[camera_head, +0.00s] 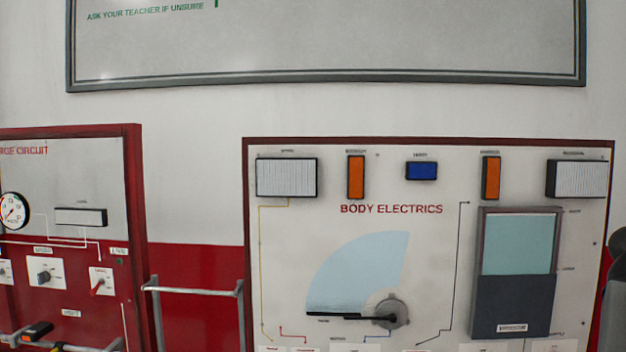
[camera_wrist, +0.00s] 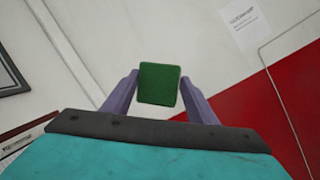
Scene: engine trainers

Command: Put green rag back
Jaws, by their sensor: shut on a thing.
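The green rag (camera_wrist: 159,84) is a small, flat, rounded square in the wrist view. My gripper (camera_wrist: 160,92) has its two purple fingers on either side of the rag and is shut on it. Behind the rag are a white wall and a red band, so it is held up in the air. The head view shows neither the rag nor the gripper's fingers. No place marked for the rag can be made out in either view.
The head view shows a Body Electrics board (camera_head: 430,250), a red-framed circuit board (camera_head: 70,190) at left and a metal rail (camera_head: 192,291) between them. A framed sign (camera_head: 330,45) hangs above. A paper notice (camera_wrist: 247,22) is on the wall in the wrist view.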

